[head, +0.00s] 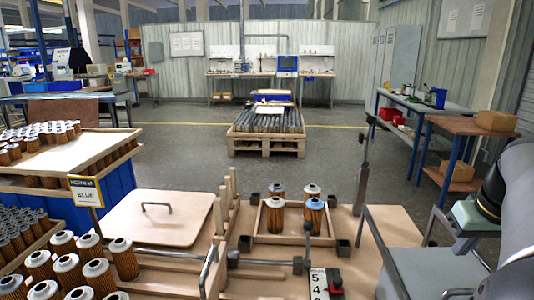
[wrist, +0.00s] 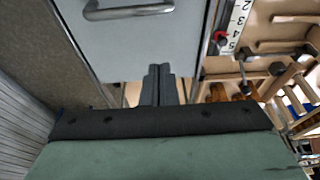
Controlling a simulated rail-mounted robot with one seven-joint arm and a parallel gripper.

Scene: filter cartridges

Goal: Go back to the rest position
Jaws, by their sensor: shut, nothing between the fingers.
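My gripper (wrist: 158,86) is shut and empty in the wrist view. Its two fingers lie together, in front of a grey panel with a metal handle (wrist: 130,10). In the head view my arm comes in at the right edge, with the green-grey gripper body (head: 476,216) above the grey box (head: 425,268). Several filter cartridges (head: 275,218) stand upright in a small wooden tray (head: 293,236) on the bench, to the left of my gripper.
A wooden lid with a handle (head: 155,219) lies left of the tray. Crates of cartridges (head: 68,270) fill the left side. A metal post (head: 362,175) stands right of the tray. A numbered scale (head: 318,284) is at the front.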

